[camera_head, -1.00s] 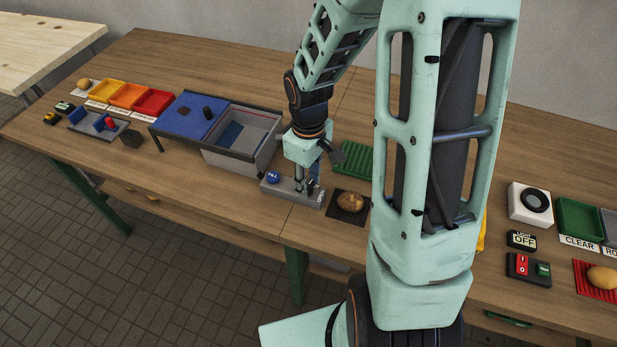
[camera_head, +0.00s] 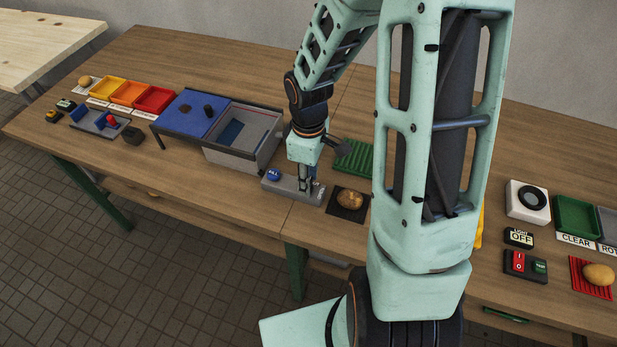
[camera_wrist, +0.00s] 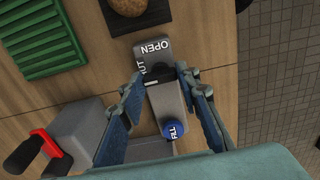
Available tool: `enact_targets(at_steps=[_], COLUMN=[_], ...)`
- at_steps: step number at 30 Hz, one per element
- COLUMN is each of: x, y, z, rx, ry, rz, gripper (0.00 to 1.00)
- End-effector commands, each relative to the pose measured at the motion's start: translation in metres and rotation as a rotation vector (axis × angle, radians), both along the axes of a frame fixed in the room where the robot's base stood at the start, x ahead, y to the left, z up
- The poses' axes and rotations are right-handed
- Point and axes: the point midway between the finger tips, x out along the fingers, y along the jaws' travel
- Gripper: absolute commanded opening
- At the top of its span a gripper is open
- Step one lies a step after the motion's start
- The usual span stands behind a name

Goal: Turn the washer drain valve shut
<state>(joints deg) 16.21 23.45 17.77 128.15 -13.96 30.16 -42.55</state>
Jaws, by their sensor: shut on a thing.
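The drain valve is on a grey block (camera_wrist: 165,105) with a round blue FILL button (camera_wrist: 171,130). Its OPEN and SHUT lettering shows at the block's far end in the wrist view, with SHUT partly covered. The dark valve handle (camera_wrist: 157,76) sits between my fingers. My gripper (camera_wrist: 160,84) points down and is shut on the handle. In the head view my gripper (camera_head: 306,187) is over the block (camera_head: 282,190), beside the blue button (camera_head: 273,175), and hides most of the handle.
A potato (camera_head: 351,199) lies on a dark mat just right of the block. A green ribbed mat (camera_head: 355,155) lies behind. The grey washer tub (camera_head: 245,152) stands close on the left, with a red-and-black handle (camera_wrist: 45,145) near my fingers.

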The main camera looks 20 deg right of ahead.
Motion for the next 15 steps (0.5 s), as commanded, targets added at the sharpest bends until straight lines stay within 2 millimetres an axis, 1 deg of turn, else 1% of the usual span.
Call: enact_targets(at_steps=[1,5,6,15], x=[0.0018,0.0013,0.0011,0.0007], y=[0.0005,0.0003,0.0003,0.0], z=[0.001,0.0008,0.0007,0.0027], rx=[0.0,0.0,0.0,0.0], ry=[-0.005,-0.004,-0.002,-0.002], rz=[0.003,0.002,0.002,0.0], gripper=[0.32,0.47,0.48,0.48])
